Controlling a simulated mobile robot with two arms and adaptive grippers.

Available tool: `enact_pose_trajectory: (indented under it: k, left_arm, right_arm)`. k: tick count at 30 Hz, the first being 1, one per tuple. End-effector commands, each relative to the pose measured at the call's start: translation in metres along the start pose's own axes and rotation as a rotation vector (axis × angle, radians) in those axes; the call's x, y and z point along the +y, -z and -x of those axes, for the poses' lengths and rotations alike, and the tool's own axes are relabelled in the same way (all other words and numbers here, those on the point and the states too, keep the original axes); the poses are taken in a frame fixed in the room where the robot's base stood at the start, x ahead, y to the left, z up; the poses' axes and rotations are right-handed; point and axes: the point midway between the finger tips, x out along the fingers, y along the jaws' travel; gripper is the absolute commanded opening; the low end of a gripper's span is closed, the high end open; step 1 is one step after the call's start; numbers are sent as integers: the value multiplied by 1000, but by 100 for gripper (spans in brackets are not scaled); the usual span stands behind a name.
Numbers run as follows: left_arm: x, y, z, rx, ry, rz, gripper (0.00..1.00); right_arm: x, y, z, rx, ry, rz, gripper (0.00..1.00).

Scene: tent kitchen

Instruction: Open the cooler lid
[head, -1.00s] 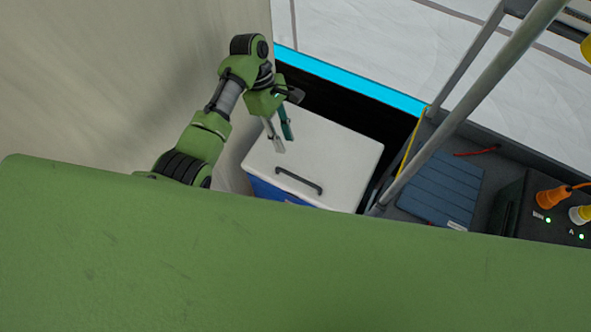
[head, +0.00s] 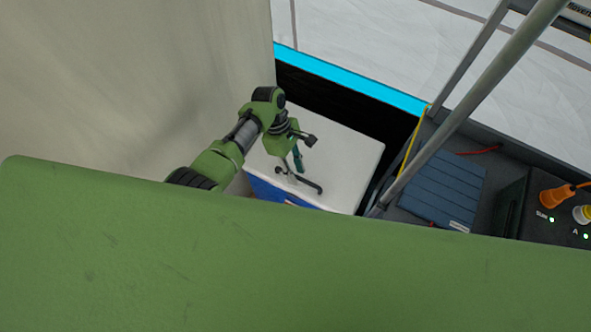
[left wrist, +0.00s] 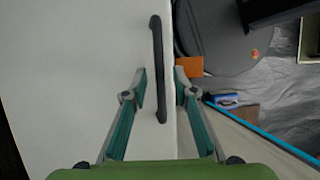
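The cooler (head: 265,193) has a blue body and a white lid (head: 345,150), and the lid is closed. A dark bar handle (head: 312,187) lies along the lid's near edge. It also shows in the left wrist view (left wrist: 157,70). My left gripper (head: 294,172) is over the lid at the handle's left part. In the left wrist view its fingers (left wrist: 160,95) are spread, one on each side of the handle, with gaps between them and it. Whether the fingertips reach the handle's height is hard to tell. My right gripper is not in view.
A tent wall (head: 150,80) rises left of the cooler. A grey metal pole (head: 470,110) and a blue ribbed panel (head: 443,190) stand to the right, with a dark box and orange plug (head: 552,197) beyond. My green body hides the foreground.

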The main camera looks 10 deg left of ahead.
Motion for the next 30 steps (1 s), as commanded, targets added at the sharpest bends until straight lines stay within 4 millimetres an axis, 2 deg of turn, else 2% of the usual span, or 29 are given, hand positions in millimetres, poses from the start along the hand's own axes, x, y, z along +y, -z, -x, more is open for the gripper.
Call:
enact_pose_trajectory:
  k: [5, 8, 15, 20, 26, 30]
  left_arm:
    - [0, 0, 0, 0, 0, 0, 26]
    - [0, 0, 0, 0, 0, 0, 0]
    - [0, -1, 2, 0, 0, 0, 0]
    - [2, -6, 12, -1, -1, -2, 0]
    - [10, -19, 42, -3, -5, -3, 0]
    - [23, -30, 67, -3, -10, -4, 0]
  right_arm:
    - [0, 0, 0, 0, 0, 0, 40]
    - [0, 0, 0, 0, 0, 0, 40]
    - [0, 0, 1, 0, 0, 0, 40]
    - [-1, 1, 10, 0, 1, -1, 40]
    - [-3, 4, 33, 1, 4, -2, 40]
    - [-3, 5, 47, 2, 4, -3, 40]
